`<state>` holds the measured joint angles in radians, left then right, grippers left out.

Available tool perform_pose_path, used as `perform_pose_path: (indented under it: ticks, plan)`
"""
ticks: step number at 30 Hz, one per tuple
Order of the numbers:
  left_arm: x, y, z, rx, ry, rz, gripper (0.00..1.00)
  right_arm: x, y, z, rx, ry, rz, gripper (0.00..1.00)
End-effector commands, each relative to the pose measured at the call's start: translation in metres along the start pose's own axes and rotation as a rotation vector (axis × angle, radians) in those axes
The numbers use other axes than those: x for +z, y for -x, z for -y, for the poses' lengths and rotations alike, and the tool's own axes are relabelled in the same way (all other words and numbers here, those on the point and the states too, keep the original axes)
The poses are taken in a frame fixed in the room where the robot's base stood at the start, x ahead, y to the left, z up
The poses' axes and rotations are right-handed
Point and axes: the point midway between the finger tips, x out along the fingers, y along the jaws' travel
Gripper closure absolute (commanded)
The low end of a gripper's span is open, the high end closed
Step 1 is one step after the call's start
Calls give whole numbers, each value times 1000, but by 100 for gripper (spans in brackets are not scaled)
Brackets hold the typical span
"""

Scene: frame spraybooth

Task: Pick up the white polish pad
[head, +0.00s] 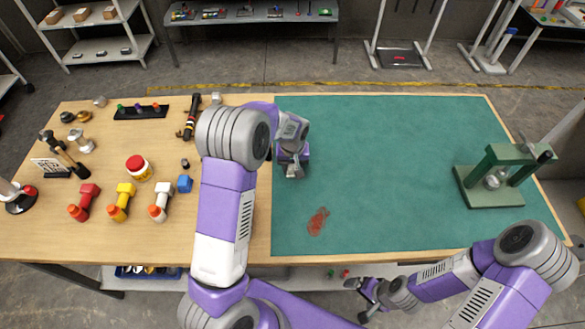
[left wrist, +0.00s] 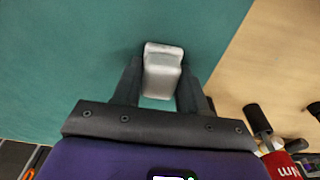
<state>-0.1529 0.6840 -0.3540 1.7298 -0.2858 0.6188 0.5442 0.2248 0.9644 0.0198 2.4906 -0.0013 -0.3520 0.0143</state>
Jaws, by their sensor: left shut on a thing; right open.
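My left gripper (head: 293,168) is over the left part of the green mat (head: 390,150), pointing down. In the left wrist view its two dark fingers (left wrist: 160,98) are shut on a pale white-grey block, which I take as the white polish pad (left wrist: 163,62). The pad sits between the fingers and sticks out past their tips. I cannot tell whether it touches the mat. In the head view the pad is mostly hidden by the gripper. My right gripper (head: 358,300) is open and empty, low in front of the table's front edge.
A reddish smear (head: 317,221) marks the mat. A green press (head: 500,172) stands at the right. The mat's middle is clear.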

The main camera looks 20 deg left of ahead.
Motion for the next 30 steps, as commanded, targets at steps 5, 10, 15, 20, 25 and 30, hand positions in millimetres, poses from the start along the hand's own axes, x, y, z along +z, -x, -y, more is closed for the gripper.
perform_pose_path:
  ticks: [5,10,15,20,25,30]
  plan:
    - [0,0,0,0,0,0,88,0,0,0,0,0,0,6]
    - [-1,5,0,1,0,-2,88,0,1,0,0,0,0,6]
    - [-5,33,0,2,0,-4,88,0,5,2,0,0,0,6]
    - [-9,66,-1,3,0,-5,88,0,10,4,0,0,0,6]
    - [-12,91,0,1,0,-3,88,1,13,5,0,0,0,6]
    - [-12,100,0,0,-1,0,88,1,14,5,0,0,0,6]
